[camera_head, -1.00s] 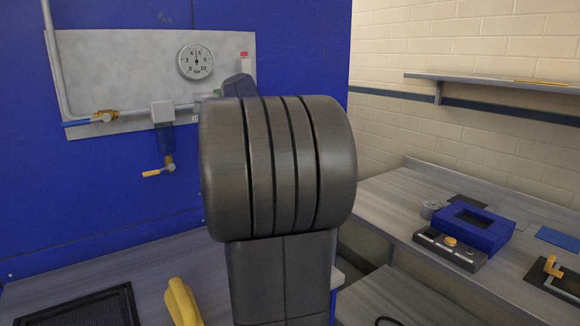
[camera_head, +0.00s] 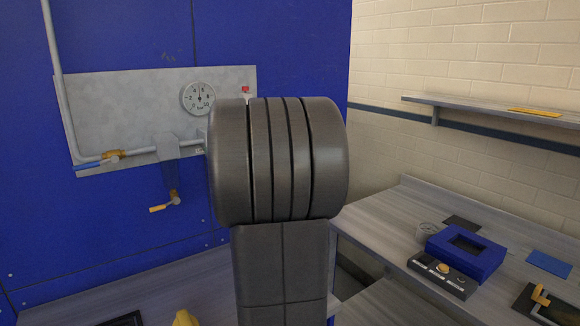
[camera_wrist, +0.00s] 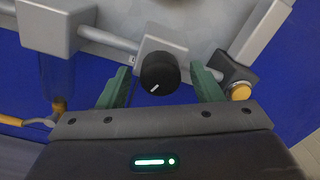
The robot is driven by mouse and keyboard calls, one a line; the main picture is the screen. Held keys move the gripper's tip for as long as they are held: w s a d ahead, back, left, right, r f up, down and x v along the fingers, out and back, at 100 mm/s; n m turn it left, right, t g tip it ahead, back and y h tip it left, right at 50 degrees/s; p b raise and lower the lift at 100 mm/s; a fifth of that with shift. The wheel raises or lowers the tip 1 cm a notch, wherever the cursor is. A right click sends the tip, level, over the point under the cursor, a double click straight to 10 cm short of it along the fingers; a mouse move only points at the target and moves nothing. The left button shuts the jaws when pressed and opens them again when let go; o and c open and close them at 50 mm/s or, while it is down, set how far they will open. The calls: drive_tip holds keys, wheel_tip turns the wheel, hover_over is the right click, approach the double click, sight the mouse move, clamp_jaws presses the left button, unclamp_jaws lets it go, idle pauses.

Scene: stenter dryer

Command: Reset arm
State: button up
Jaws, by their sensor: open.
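My gripper (camera_wrist: 161,72) is open in the wrist view, its two green fingers spread apart. A black round knob (camera_wrist: 158,76) with a white pointer line shows between the fingers, in front of a grey block on a pipe. I cannot tell how far the fingertips are from it, but neither finger visibly touches it. In the head view my arm's dark rounded link stands upright in the middle and hides my gripper and the knob.
A grey panel (camera_head: 110,95) on the blue wall carries a pressure gauge (camera_head: 199,98), pipes and a yellow-handled drain valve (camera_head: 165,203).

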drive_tip(key=m+p, duration=0.2)
drive_tip(key=shift+r+m, duration=0.1)
drive_tip(key=shift+m, duration=0.2)
idle(0.4)
